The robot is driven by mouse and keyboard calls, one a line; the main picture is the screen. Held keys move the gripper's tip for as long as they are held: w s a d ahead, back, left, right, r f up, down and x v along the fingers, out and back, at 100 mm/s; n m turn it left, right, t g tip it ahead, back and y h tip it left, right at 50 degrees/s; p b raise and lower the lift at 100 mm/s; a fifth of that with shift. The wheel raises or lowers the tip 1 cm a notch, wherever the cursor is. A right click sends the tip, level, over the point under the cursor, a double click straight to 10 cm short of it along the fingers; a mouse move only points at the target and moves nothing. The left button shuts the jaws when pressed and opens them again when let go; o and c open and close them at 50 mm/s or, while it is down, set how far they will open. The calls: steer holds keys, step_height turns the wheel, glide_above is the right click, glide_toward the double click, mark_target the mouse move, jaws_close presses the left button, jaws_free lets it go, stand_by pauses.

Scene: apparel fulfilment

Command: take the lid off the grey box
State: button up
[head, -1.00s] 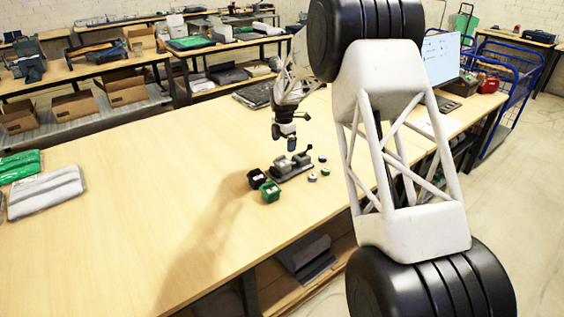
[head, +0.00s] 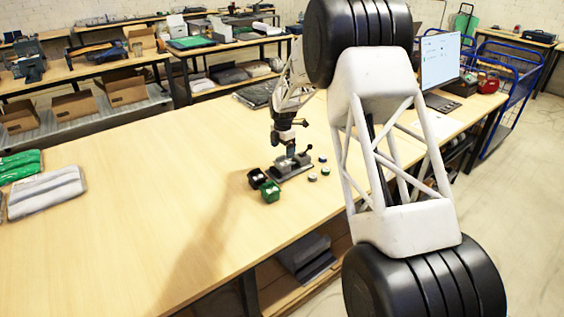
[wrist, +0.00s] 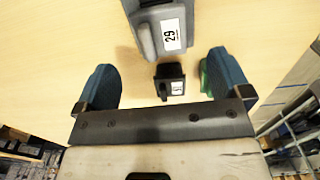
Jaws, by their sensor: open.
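A grey box (wrist: 168,36) with a white label reading 29 shows at the top of the wrist view, partly cut off, with a rounded grey bar along its left side. In the head view, a low grey assembly (head: 283,169) stands on the table, with my gripper (head: 290,157) low over it and partly hiding it. In the wrist view my gripper (wrist: 164,78) is open, its two blue fingers wide apart, with nothing held between them. The grey box lies beyond the fingertips. I cannot make out the lid's edge.
A small black box (head: 256,178) and a green box (head: 270,191) stand just left of the grey assembly. The black box also shows between the fingers in the wrist view (wrist: 171,87). Small discs (head: 312,177) lie to the right. The table's left part (head: 130,190) is mostly clear.

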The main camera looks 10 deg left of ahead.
mark_target(283, 161)
steer(key=shift+f, duration=0.1)
steer(key=shift+f, duration=2.5)
steer(key=shift+c, duration=0.2)
steer(key=c, duration=1)
